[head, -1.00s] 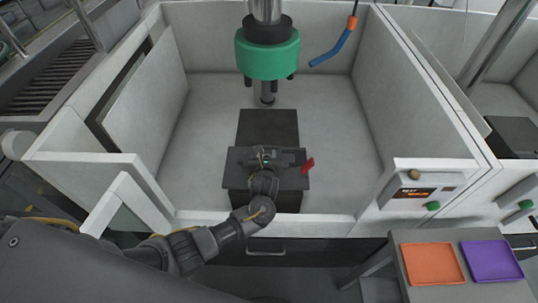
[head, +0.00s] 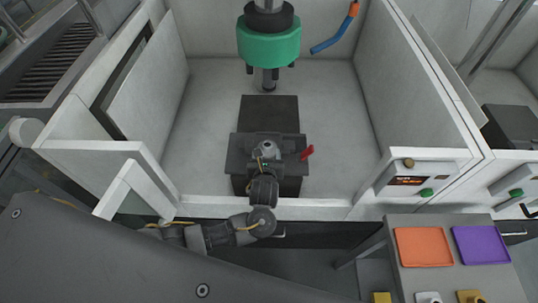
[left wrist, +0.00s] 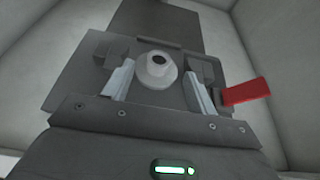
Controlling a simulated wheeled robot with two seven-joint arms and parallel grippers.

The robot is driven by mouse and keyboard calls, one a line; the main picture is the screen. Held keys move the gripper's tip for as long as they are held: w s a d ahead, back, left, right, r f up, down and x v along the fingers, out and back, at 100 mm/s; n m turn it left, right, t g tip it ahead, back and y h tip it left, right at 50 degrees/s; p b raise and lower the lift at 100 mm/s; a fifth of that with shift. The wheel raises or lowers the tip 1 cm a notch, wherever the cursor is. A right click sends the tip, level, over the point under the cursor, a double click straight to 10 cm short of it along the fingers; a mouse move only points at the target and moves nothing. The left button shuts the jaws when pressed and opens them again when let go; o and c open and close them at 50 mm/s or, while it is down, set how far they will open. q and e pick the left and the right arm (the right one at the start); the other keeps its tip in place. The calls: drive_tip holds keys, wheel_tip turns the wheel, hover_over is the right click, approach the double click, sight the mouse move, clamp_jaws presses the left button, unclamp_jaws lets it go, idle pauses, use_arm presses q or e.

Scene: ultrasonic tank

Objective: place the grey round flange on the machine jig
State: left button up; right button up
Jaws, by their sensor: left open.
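The grey round flange (head: 266,147) sits on the machine jig (head: 240,150), a dark block with a red lever (head: 307,153) inside the white tank. In the left wrist view the flange (left wrist: 157,70) shows its round neck and dark central hole, between two pale fingers. My left gripper (left wrist: 158,84) is open around it, with a visible gap on each side. In the head view my left gripper (head: 265,157) is over the front of the jig. The flange's underside is hidden, so I cannot tell how fully it is seated.
A green spindle head (head: 268,42) hangs above the back of the jig, with a blue nozzle (head: 330,44) beside it. White walls surround the jig. A side table at right bears an orange tray (head: 423,247), a purple tray (head: 482,245) and small parts at its front.

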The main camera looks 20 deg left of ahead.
use_arm(q)
drive_tip(key=p+v, duration=0.1)
drive_tip(key=v, duration=0.1)
drive_tip(key=shift+s+d+r, duration=0.1)
drive_tip(key=shift+s+r, duration=0.05)
drive_tip(key=shift+s, duration=0.2)
